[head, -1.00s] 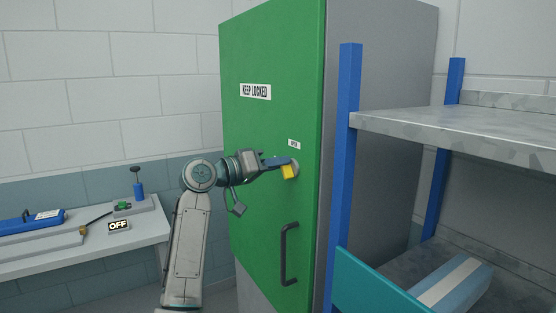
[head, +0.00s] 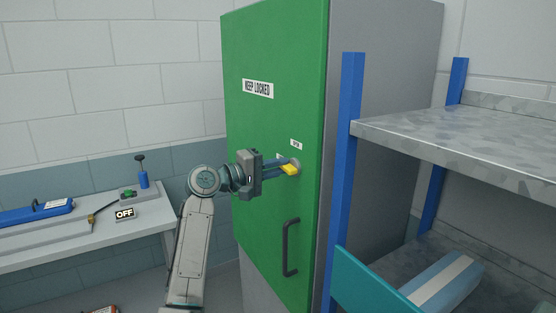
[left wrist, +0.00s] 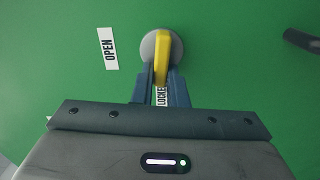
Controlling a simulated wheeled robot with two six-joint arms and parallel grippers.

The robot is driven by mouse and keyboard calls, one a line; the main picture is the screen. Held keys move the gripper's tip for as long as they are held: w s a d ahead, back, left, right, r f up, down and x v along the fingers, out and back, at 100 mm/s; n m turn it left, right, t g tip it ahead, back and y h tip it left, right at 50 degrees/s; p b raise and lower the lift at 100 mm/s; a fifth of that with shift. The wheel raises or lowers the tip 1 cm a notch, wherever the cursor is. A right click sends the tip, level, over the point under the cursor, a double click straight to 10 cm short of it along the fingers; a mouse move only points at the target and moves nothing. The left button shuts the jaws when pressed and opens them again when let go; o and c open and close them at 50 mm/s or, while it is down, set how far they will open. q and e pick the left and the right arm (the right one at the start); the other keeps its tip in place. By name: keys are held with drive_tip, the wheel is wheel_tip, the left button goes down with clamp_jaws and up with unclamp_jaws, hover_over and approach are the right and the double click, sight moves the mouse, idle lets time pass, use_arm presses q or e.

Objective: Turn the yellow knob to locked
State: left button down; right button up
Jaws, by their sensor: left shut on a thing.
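The yellow knob (head: 290,169) is on a round grey base on the green cabinet door (head: 262,130). My left gripper (head: 284,165) is shut on the knob, one finger to each side of it. In the left wrist view the yellow lever (left wrist: 162,55) points straight down from its grey base, toward the LOCKED label (left wrist: 161,97), partly hidden between my fingers. The OPEN label (left wrist: 108,48) is off to the left there; in the head view it sits above the knob (head: 296,142). My right gripper is out of view.
A black door handle (head: 290,247) is below the knob. A blue-posted shelf rack (head: 349,180) stands close on the right. A bench (head: 150,225) with an OFF sign (head: 124,213) and blue tools is on the left.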

use_arm(q)
drive_tip(key=shift+n+p, duration=0.3)
drive_tip(key=shift+n, duration=0.2)
drive_tip(key=shift+f, duration=0.15)
drive_tip(key=c, duration=1.4)
unclamp_jaws()
drive_tip(key=shift+c, duration=0.2)
drive_tip(key=b+v, duration=0.5)
drive_tip(key=v, duration=0.5)
drive_tip(key=shift+s+a, duration=0.2)
drive_tip(key=shift+a, duration=0.15)
